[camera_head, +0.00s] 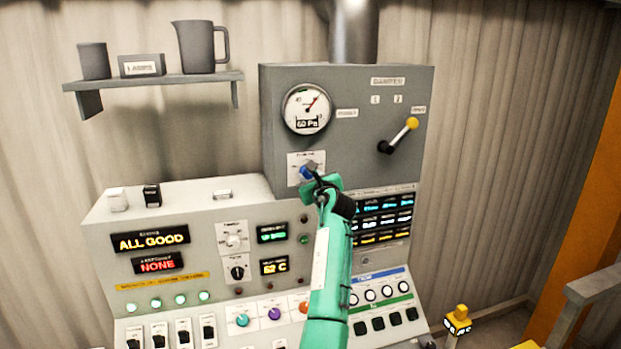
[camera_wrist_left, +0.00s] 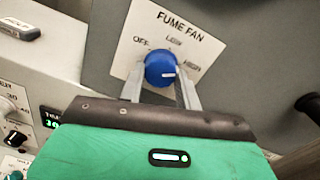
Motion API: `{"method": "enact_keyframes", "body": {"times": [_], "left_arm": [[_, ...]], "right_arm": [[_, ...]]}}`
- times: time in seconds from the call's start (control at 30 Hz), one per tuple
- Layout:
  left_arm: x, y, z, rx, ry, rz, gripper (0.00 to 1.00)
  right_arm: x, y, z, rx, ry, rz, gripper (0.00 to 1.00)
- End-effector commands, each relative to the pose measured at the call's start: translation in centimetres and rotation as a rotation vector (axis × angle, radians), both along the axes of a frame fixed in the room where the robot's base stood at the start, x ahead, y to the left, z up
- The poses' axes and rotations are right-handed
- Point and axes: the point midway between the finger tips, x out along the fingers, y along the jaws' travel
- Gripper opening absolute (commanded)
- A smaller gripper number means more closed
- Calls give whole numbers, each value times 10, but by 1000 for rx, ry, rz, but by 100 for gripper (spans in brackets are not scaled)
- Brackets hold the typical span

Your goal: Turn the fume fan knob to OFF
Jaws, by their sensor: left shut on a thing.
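The blue fume fan knob (camera_head: 307,172) sits on a white label plate on the grey upper panel, below the round gauge. In the left wrist view the knob (camera_wrist_left: 160,68) shows up close, with OFF at its upper left, LOW above and HIGH at its right. A short white mark on the knob lies toward its right side, nearest the HIGH side. My left gripper (camera_head: 311,177) has its two fingers (camera_wrist_left: 160,88) on either side of the knob, shut on it. The green hand hides part of the plate in the head view. My right gripper is not in view.
A pressure gauge (camera_head: 306,109) is above the knob and a yellow-tipped lever (camera_head: 399,135) stands out to its right. The lower console (camera_head: 110,210) has displays, dials and switches close under my left arm. A shelf (camera_head: 150,80) with a jug is at upper left.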

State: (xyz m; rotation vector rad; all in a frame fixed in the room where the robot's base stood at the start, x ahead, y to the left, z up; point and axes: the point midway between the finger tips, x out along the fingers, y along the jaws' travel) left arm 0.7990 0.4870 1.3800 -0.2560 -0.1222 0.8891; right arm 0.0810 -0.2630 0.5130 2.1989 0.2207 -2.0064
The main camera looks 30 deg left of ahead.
Motion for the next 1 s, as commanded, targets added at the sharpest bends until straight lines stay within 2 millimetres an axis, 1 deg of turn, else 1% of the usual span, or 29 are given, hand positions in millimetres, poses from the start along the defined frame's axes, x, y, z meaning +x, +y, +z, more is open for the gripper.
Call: {"method": "enact_keyframes", "body": {"times": [0.17,0.37,0.67,1.0], "left_arm": [[0,0,0,-35,-42,0,11],[0,0,-1,-120,-143,0,11],[1,0,-1,-302,-355,1,11],[2,-1,0,-513,-601,1,11]], "right_arm": [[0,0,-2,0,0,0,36],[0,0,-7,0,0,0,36],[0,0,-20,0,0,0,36],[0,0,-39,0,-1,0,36]]}}
